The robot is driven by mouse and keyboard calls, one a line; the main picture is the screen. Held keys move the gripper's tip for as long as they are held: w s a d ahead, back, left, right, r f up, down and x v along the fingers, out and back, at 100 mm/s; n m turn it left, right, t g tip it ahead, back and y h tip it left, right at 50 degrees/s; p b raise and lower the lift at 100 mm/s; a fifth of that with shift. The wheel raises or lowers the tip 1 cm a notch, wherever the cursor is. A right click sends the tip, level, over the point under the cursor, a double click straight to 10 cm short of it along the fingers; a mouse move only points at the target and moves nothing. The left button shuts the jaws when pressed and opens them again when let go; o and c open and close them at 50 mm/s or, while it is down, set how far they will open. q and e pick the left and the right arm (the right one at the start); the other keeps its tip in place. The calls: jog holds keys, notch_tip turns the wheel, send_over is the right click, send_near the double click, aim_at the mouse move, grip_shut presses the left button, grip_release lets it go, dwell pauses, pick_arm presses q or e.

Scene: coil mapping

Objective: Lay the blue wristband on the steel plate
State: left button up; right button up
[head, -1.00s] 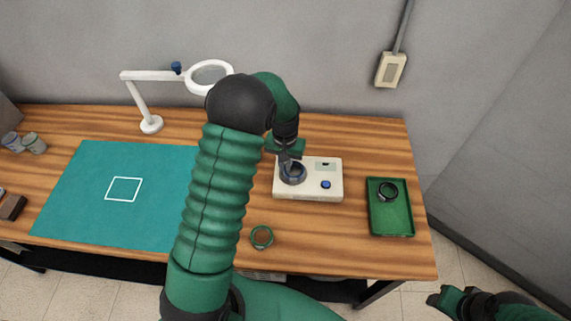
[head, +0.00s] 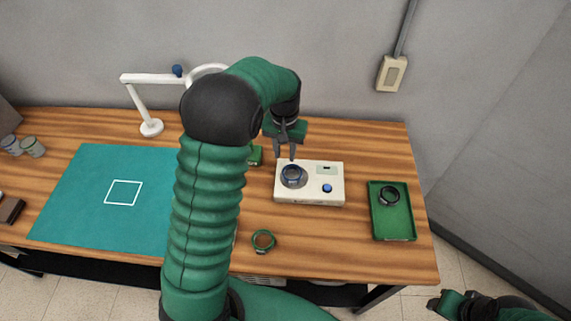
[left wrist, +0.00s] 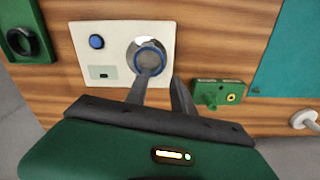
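The blue wristband (head: 292,181), a dark blue ring, lies on the round steel plate of the white device (head: 312,198). In the left wrist view the wristband (left wrist: 150,60) sits on the pale round plate (left wrist: 133,50), inside or near its edge. My left gripper (head: 285,157) is open and empty, just behind and above the wristband. In the left wrist view one finger overlaps the ring's near edge; the fingers stand apart with nothing between them. My right gripper (head: 440,302) is at the lower right, off the table, its opening unclear.
A green tray (head: 407,226) with a dark ring (head: 388,196) lies at the right. A green band (head: 263,242) lies near the front edge. A small green box (head: 256,156) stands behind my left arm. A teal mat (head: 85,200) and a magnifier lamp (head: 150,127) are at the left.

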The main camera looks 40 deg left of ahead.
pick_arm(q)
jog(key=s+d+f+m+t, duration=0.1)
jog(key=s+d+m, duration=0.3)
jog(key=s+d, duration=1)
jog(key=shift+s+t, duration=0.3)
jog(key=shift+t, duration=0.4)
